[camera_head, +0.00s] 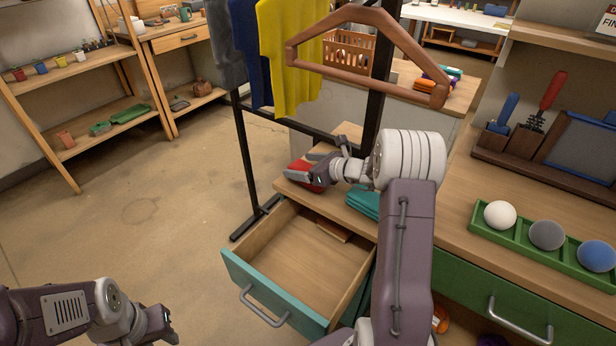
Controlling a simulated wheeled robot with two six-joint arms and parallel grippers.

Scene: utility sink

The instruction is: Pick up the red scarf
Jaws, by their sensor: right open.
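The red scarf (301,166) looks like a small folded red cloth at the left end of the wooden counter, above the open drawer. My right gripper (303,178) is open and right at the scarf, covering part of it. I cannot tell whether its fingers touch or straddle the cloth. My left gripper (166,333) is low at the bottom left, far from the scarf, and its fingers are too small and cut off to read.
A teal-fronted drawer (276,298) stands open below the scarf, with a small wooden block inside. A folded teal cloth (362,203) lies right of the scarf. A dark rack (244,150) with hanging garments stands behind. A green tray (520,243) of balls sits at right.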

